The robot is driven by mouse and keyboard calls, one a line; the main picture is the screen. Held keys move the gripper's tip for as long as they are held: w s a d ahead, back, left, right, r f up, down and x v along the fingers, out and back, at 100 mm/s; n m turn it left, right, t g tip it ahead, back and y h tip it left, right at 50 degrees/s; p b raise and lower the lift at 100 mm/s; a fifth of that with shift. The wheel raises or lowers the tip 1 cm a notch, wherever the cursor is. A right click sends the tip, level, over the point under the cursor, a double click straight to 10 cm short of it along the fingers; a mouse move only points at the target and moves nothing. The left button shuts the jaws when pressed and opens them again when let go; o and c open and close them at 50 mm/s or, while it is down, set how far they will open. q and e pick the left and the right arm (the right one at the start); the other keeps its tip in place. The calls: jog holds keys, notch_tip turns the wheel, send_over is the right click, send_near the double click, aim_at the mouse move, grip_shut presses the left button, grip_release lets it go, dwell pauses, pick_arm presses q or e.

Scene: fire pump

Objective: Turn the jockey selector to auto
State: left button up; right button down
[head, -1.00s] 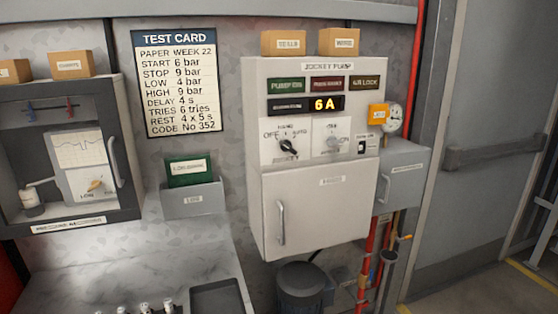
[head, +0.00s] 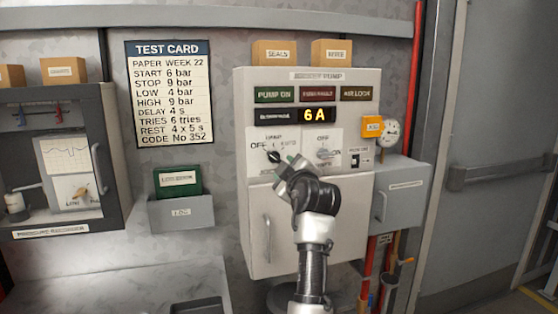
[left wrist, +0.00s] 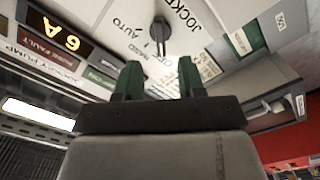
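The jockey selector (head: 274,156) is a small dark knob on the white upper panel of the jockey pump cabinet (head: 255,215). OFF is printed to its left. In the left wrist view the selector (left wrist: 160,35) stands just beyond my fingertips, roughly in line with the gap between them, with AUTO printed beside it. Which mark its pointer is on I cannot tell surely. My left gripper (head: 285,170) is just below and right of the knob, and covers the lettering under it. In the left wrist view its green-tipped fingers (left wrist: 158,78) are apart and empty. My right gripper is not in view.
A second selector (head: 325,153) and a small switch (head: 360,157) sit to the right on the panel. Above are lamps and a 6A display (head: 318,115). A gauge (head: 388,133) and grey box (head: 403,195) stand right; a log holder (head: 182,213) hangs left.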

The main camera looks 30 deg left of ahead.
aim_at(278, 161)
pick_arm(q)
jog(key=p+x, duration=0.1)
jog(key=x, duration=0.5)
jog(key=shift+a+r+p, duration=0.1)
jog(key=shift+p, duration=0.25)
jog(key=shift+w+a, duration=0.45)
jog(key=shift+a, duration=0.05)
grip_shut()
